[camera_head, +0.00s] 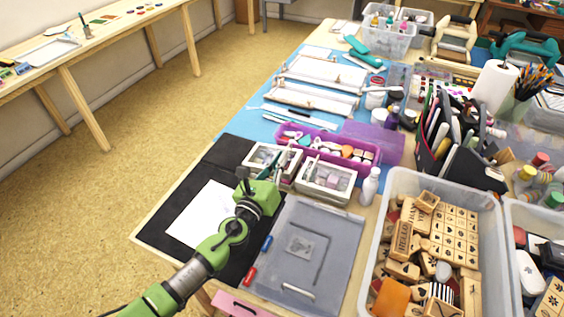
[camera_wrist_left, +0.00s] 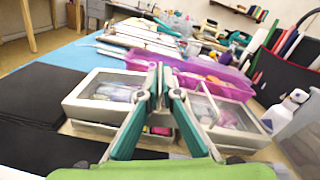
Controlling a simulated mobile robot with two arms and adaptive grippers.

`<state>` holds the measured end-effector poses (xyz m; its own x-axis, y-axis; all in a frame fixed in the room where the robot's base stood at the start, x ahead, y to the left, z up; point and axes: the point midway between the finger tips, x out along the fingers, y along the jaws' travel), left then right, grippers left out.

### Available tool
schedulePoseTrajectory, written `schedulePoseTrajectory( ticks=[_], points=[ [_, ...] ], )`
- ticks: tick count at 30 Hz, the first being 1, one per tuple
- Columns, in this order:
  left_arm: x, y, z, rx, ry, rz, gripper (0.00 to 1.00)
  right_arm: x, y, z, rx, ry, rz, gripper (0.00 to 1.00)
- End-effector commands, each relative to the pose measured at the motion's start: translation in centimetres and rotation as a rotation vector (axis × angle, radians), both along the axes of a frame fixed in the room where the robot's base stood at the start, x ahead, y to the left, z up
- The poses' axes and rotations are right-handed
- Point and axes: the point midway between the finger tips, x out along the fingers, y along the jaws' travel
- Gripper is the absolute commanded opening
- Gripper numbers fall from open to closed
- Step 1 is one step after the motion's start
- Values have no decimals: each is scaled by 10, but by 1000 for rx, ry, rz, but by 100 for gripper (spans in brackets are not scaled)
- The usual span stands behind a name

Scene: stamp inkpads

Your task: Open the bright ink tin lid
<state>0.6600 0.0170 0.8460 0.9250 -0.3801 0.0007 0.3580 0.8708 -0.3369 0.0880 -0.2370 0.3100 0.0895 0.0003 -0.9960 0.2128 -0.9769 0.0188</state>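Two white-framed tins with clear window lids stand side by side at the table's middle. The left tin (camera_head: 259,155) and the right tin (camera_head: 325,182) both have their lids down, with coloured ink pads inside. In the left wrist view the left tin (camera_wrist_left: 77,104) and right tin (camera_wrist_left: 243,132) lie to either side of my fingers. I cannot tell which is the bright one. My left gripper (camera_wrist_left: 160,72) has its fingertips together, in front of the gap between the tins, with nothing visible held. It partly hides the tins in the head view (camera_head: 289,158). My right gripper is not in view.
A purple tray (camera_head: 372,155) of small tools is just behind the tins. A white bottle (camera_head: 370,186) stands right of them.

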Motion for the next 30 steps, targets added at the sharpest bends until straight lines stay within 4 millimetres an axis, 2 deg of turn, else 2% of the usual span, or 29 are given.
schedulePoseTrajectory(
  ticks=[15, 30],
  points=[
    [16, 41, 44, -442, 185, 1, 0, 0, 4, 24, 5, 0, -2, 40],
    [39, 95, 60, -880, 368, 1, 0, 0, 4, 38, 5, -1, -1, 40]
  ],
)
